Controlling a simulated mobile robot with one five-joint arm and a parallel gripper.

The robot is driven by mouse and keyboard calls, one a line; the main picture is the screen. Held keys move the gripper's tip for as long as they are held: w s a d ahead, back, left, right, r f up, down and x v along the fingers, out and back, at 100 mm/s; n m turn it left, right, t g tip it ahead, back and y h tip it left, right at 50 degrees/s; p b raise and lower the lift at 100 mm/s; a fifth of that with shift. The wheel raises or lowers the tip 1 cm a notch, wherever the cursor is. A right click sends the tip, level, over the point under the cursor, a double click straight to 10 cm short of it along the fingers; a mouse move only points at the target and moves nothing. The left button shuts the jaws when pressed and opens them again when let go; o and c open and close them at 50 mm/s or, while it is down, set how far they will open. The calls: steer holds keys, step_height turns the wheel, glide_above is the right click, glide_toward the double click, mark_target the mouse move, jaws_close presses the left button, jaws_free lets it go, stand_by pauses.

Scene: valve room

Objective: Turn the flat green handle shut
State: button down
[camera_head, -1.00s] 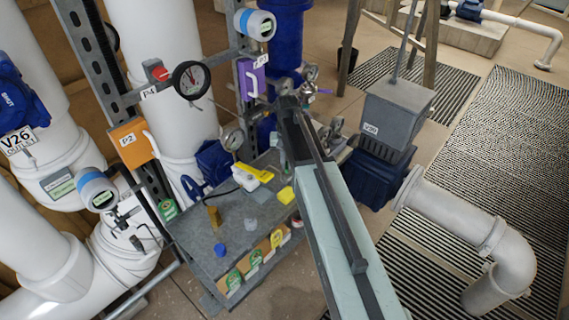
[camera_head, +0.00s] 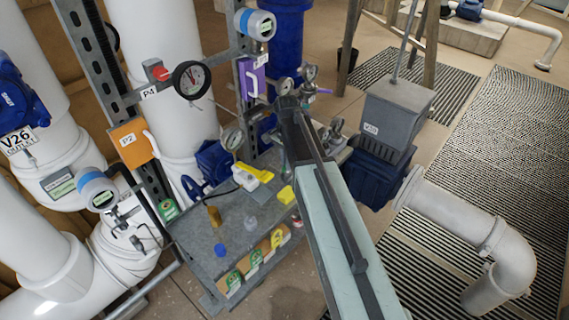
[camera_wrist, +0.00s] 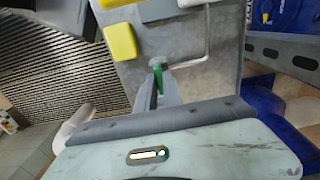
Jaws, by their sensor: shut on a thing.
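The green handle (camera_wrist: 158,76) shows in the wrist view as a narrow green strip above a grey metal bench top. My gripper (camera_wrist: 158,88) is shut on it, with one grey finger on each side. Only part of the handle shows between the fingers, so how far it is turned cannot be told. In the head view my arm runs up the middle of the picture and hides the gripper tips and the handle.
Gauges and pipes crowd the left. A grey hopper (camera_head: 392,110) stands right of my arm.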

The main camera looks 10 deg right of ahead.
steer(key=shift+s, duration=0.15)
stand_by(0.3)
steer(key=c, duration=1.5)
jaws_free()
steer(key=shift+r, duration=0.1)
step_height(320, 180, up, 8)
steer(key=p, duration=0.8)
steer(key=shift+f, duration=0.2)
